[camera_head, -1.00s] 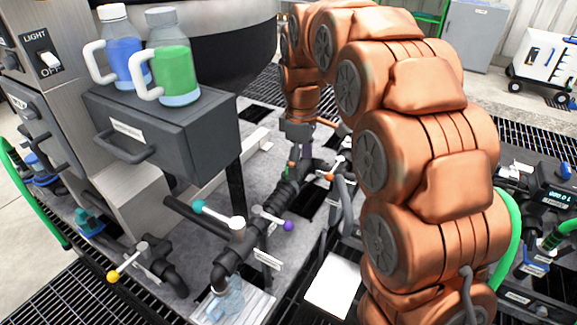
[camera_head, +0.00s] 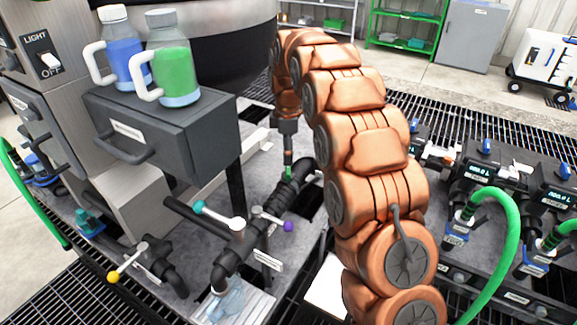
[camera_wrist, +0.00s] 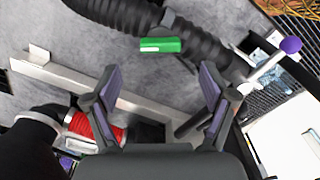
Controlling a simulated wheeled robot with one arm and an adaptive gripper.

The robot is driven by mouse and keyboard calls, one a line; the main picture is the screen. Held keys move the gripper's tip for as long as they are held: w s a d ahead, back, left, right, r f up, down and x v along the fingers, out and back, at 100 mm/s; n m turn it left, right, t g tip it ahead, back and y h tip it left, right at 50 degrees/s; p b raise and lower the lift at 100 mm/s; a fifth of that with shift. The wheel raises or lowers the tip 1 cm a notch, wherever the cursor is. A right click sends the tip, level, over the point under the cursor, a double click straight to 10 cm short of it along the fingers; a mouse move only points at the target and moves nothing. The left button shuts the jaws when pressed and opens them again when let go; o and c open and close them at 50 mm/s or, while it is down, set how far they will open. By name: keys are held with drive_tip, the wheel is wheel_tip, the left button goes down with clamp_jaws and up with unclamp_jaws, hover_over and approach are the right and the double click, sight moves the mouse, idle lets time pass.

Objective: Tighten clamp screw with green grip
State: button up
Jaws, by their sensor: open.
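The green grip (camera_wrist: 160,45) of the clamp screw shows in the wrist view at the top middle, lying across a black ribbed hose (camera_wrist: 120,14). A grey clamp piece stands behind it. My gripper (camera_wrist: 160,90) is open, with one purple-padded finger on each side and nothing between them. The grip appears beyond the fingertips, roughly centred between them. In the head view my gripper (camera_head: 288,155) points down over the black pipe, with a small bit of green near its tip. The fingers are too small there to tell contact.
A purple-knobbed lever (camera_wrist: 290,45) is at the right in the wrist view. A red ribbed part (camera_wrist: 95,125) is at lower left. In the head view, a teal-tipped handle (camera_head: 218,214), a yellow-knobbed valve (camera_head: 128,262) and a dark drawer box (camera_head: 170,135) with bottles stand nearby.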

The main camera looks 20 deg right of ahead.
sight(288, 168)
wheel_tip(288, 168, down, 6)
drive_tip(key=shift+f+p, duration=0.1)
drive_tip(key=shift+p, duration=0.3)
drive_tip(key=shift+c, duration=0.3)
drive_tip(key=c, duration=1)
drive_tip(key=shift+d, duration=0.1)
drive_tip(key=shift+c, duration=0.5)
drive_tip(key=shift+m, duration=0.4)
